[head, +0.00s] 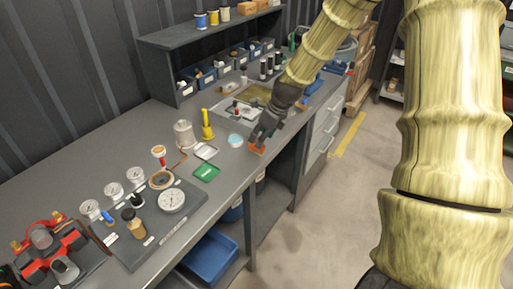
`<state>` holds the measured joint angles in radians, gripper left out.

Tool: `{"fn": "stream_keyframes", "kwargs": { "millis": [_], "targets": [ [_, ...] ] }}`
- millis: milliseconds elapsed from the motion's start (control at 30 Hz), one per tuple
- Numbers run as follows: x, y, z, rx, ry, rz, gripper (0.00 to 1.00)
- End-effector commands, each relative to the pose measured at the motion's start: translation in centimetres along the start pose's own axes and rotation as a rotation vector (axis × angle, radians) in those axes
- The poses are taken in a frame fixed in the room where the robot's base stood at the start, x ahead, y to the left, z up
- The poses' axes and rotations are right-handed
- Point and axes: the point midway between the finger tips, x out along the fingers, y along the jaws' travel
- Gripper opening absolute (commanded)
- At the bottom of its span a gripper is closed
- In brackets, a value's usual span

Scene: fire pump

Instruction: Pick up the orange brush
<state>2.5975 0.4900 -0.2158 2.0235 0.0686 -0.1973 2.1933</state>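A small orange object (257,149), which looks like the orange brush, is at the front edge of the grey workbench (222,184). My dark gripper (259,140) points down right at it, at the end of my arm reaching in from the upper right. The fingers partly cover the orange object. I cannot tell whether they are closed on it or whether it touches the bench.
A yellow bell-shaped tool (207,125), a green tray (206,172) and a light-blue round lid (235,140) lie left of my gripper. A gauge board (155,238) and a red pump (50,250) stand nearer. Blue bins (212,257) sit below; the floor at right is open.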

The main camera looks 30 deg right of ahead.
Motion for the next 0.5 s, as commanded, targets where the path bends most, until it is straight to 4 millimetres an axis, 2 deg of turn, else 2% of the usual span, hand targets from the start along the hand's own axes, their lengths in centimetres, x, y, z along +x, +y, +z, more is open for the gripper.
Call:
{"fn": "stream_keyframes", "kwargs": {
  "millis": [167,500],
  "targets": [
    [0.9,0.2,0.1,0.000,0.000,0.001,0.54],
    [4.1,0.5,0.0,-0.001,0.001,0.002,0.54]
  ]
}}
